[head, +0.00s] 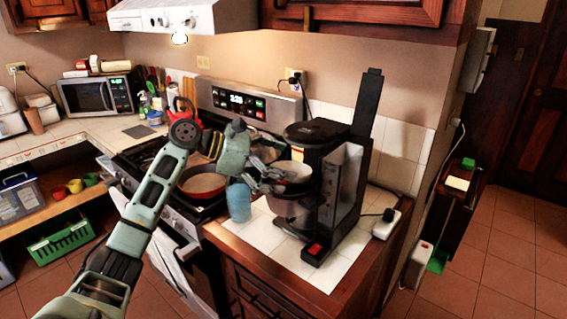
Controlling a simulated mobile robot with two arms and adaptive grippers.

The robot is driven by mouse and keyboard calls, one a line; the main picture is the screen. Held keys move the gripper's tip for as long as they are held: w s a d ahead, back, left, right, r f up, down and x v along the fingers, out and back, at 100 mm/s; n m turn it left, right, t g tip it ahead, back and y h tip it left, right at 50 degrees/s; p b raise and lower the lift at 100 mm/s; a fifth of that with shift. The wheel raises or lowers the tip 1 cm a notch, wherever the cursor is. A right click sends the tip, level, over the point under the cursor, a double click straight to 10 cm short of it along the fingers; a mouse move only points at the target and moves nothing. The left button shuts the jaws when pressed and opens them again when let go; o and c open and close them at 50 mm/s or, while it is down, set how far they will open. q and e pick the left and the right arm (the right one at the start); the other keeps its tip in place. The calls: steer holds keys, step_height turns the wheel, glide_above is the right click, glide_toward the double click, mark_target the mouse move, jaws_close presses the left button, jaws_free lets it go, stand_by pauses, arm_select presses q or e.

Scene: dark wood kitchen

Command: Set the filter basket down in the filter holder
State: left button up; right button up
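The black coffee maker (345,190) stands on the tiled counter, with a tall black part upright at its back right. The filter basket (296,170), a pale round bowl, is at the machine's left side, above the glass carafe (292,208). My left gripper (277,178) reaches in from the left, with its fingers at the basket's left rim; it appears shut on that rim. The filter holder cannot be told apart clearly behind the basket and gripper, so I cannot tell whether the basket touches it. My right gripper is out of view.
A blue cup (239,201) stands just below my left gripper. A pan (203,184) sits on the stove to the left. A white power strip (386,224) lies right of the machine, near the counter's edge. Little counter is free in front.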

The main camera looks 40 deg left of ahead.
arm_select(q)
steer(key=shift+f, duration=0.2)
steer(key=r+b+v, duration=0.1)
steer(key=b+v, duration=0.2)
steer(key=v, duration=0.9)
steer(key=shift+r+b, duration=0.25)
steer(key=shift+b, duration=0.15)
steer(key=shift+s, duration=0.1)
